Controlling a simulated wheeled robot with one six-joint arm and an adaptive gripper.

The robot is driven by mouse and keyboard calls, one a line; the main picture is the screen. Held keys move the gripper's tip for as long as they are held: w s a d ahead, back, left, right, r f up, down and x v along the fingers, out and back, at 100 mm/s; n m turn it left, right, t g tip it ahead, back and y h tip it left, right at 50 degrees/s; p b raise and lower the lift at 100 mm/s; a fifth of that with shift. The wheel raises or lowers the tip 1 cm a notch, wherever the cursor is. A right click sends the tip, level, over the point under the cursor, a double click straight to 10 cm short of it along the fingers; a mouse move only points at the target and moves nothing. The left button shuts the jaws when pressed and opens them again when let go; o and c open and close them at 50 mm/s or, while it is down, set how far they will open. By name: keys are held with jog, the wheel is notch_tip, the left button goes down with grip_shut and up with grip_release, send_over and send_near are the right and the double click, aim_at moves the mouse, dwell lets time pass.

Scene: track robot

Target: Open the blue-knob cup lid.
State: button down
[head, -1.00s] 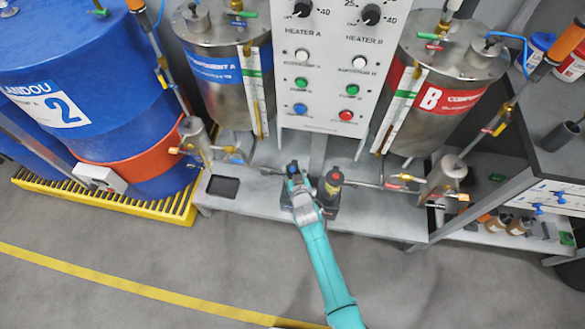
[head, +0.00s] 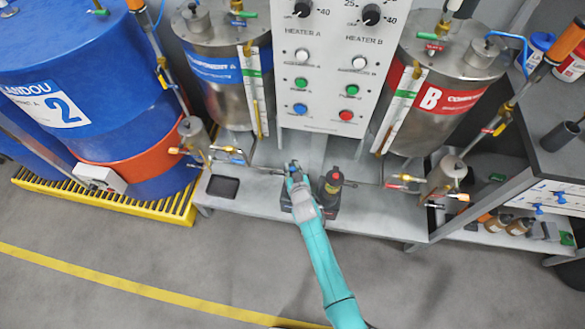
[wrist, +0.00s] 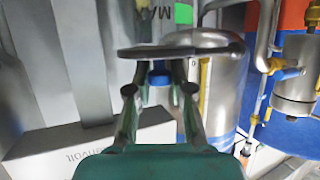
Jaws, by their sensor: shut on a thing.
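My gripper (wrist: 160,90) is shut on a blue knob (wrist: 159,78). A dark flat disc, the lid (wrist: 180,50), shows nearly edge-on just beyond the knob in the wrist view. In the head view my gripper (head: 292,170) is above the grey platform, left of a black pump-like unit with a red mark (head: 333,180). The lid is too small there to make out clearly. I cannot tell which vessel is the lid's own cup, and no cup shows directly under the lid.
A small metal vessel (head: 193,138) with pipes and valves stands to the left, a similar one (head: 446,178) to the right. Two steel tanks and the heater panel (head: 325,80) rise behind. A dark tray recess (head: 223,187) lies at the platform's left. The floor in front is clear.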

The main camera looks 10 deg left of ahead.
jog(key=shift+w+r+g, duration=0.15)
jog(key=shift+r+g, duration=0.05)
jog(key=shift+g, duration=0.1)
jog(key=shift+w+r+m+g, duration=0.4)
jog(key=shift+w+r+g, duration=0.2)
jog(key=shift+g, duration=0.6)
jog(key=shift+w+r+m+g+h, duration=0.2)
jog(key=shift+w+r+g, duration=0.1)
jog(key=shift+g, duration=0.3)
jog(key=shift+w+r+m+g+h, duration=0.1)
jog(key=shift+w+r+g+h, duration=0.15)
jog(key=shift+g, duration=0.35)
jog(key=shift+w+r+g, duration=0.15)
jog(key=shift+w+g, duration=0.4)
jog(key=shift+g, duration=0.55)
jog(key=shift+w+d+m+g, duration=0.1)
jog(key=shift+w+m+g, duration=0.4)
jog(key=shift+g, duration=0.7)
